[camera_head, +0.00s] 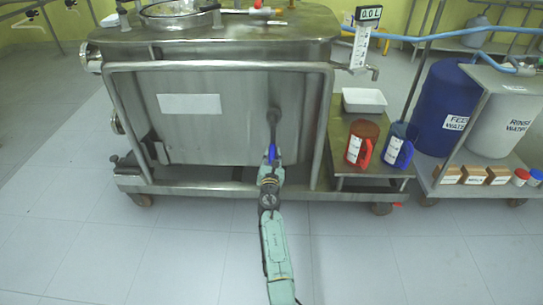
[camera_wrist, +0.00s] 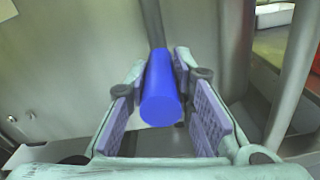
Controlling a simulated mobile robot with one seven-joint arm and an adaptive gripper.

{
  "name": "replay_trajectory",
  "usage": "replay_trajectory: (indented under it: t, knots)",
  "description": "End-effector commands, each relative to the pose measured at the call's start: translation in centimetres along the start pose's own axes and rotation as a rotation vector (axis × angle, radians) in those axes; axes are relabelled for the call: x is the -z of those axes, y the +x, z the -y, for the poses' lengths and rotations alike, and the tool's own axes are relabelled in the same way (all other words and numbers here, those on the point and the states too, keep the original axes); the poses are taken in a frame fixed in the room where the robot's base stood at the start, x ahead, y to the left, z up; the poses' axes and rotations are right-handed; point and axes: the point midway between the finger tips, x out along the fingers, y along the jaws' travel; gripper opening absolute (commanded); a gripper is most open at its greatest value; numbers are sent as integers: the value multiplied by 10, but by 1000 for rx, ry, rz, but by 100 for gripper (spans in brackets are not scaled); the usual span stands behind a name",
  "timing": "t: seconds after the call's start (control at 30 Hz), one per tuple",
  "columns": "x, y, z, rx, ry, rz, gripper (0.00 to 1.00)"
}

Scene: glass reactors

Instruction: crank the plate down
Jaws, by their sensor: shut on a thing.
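A crank is mounted on the front of a steel tank (camera_head: 190,135). Its dark crank arm (camera_head: 272,125) hangs down from a pivot on the right part of the front. The crank's blue handle (camera_head: 271,152) is at the lower end and points out toward me. The handle fills the middle of the wrist view (camera_wrist: 162,92), below the grey crank arm (camera_wrist: 153,22). My gripper (camera_head: 270,160) is shut on the blue handle, with a padded finger on each side of it in the wrist view (camera_wrist: 165,75). I cannot make out a separate plate that the crank moves.
A steel tube frame (camera_head: 323,125) runs around the tank front, right of my gripper. A low side table (camera_head: 352,183) at right holds a red jug (camera_head: 361,143), a blue jug (camera_head: 400,145) and a white tray (camera_head: 364,100). The floor (camera_head: 160,250) in front is clear.

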Motion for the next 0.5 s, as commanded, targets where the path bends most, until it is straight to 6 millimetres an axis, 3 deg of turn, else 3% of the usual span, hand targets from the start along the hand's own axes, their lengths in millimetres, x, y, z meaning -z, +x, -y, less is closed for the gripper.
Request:
replay_trajectory:
  t: [0.07,0.1,0.37,0.5]
  knots:
    - [-3,1,0,0,2,4,0]
    - [-3,1,0,0,2,4,24]
    - [-3,1,1,2,2,4,41]
    - [-2,1,1,2,3,3,42]
